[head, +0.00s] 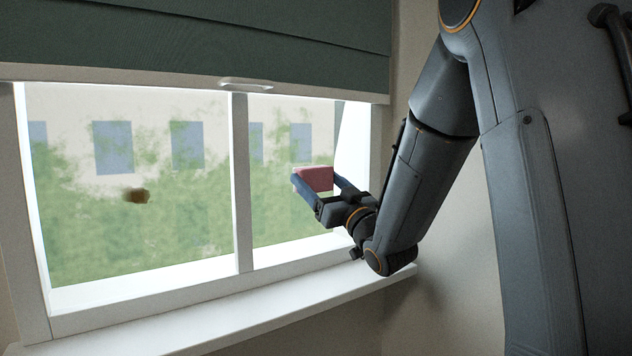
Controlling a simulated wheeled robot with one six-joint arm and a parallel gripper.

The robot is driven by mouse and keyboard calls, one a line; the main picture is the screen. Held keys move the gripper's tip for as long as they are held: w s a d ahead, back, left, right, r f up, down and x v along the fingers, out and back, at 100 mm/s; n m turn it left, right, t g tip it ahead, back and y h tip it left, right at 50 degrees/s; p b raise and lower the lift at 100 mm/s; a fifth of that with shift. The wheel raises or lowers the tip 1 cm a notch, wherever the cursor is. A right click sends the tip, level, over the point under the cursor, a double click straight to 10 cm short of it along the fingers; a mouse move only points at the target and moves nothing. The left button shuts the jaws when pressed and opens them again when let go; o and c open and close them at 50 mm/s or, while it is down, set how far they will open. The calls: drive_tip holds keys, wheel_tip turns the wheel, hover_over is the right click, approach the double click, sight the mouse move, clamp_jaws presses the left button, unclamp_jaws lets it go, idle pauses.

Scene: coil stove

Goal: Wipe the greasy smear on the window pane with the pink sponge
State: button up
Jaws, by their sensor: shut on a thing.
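The greasy smear (136,195) is a small brown blotch on the left window pane (110,235), about mid-height. My gripper (318,186) is in front of the right pane and shut on the pink sponge (316,178). The sponge is a pink block between the dark blue fingers, which partly hide it. The sponge is well to the right of the smear, with the white upright bar between the panes lying between them in the picture. How far the sponge is from the glass I cannot tell.
The white upright bar (242,180) divides the window. A green blind (200,40) with a small handle (246,85) hangs over the top. A bare white sill (230,310) runs below the panes. A plain wall (455,260) is at the right, behind my arm.

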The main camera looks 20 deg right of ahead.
drive_tip(key=shift+s+d, duration=0.1)
drive_tip(key=shift+s, duration=0.05)
drive_tip(key=shift+s+d, duration=0.2)
drive_tip(key=shift+s, duration=0.45)
drive_tip(key=shift+s+d, duration=0.2)
drive_tip(key=shift+s, duration=0.45)
